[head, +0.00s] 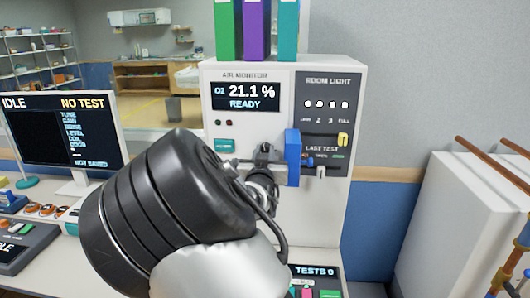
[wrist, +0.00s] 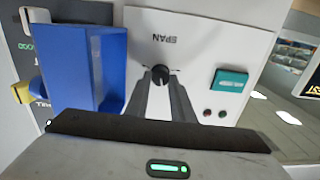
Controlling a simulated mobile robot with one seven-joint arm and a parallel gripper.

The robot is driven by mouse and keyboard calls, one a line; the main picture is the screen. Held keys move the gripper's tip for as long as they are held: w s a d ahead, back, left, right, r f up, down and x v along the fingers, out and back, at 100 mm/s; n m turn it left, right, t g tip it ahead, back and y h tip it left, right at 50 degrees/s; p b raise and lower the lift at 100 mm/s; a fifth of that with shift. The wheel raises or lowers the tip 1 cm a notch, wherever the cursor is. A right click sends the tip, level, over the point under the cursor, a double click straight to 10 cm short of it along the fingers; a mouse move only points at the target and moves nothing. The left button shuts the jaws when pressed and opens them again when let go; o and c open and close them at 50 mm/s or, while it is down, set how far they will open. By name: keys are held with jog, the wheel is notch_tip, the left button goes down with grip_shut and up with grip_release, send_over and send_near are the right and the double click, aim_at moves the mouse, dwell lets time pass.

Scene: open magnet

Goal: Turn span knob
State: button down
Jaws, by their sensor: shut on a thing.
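The span knob (wrist: 160,75) is a small black round knob on the white air monitor panel, under an upside-down SPAN label in the wrist view. My gripper (wrist: 163,80) has its two dark fingers closed on the knob's sides. In the head view the air monitor (head: 225,75) shows O2 21.1 % READY. My arm and gripper (head: 262,158) cover the knob there, so it is hidden.
A blue block-shaped part (head: 293,157) juts from the panel close beside my gripper; it also shows in the wrist view (wrist: 85,65). A teal button (wrist: 230,82) is on the knob's other side.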

jog(key=shift+n, duration=1.1)
jog(key=c, duration=1.5)
grip_release()
jog(key=shift+c, duration=0.2)
jog(key=s+p, duration=0.1)
jog(key=s, duration=1.6)
jog(key=shift+s+r+p, duration=0.15)
jog(key=shift+s+p, duration=0.05)
jog(key=shift+p, duration=0.2)
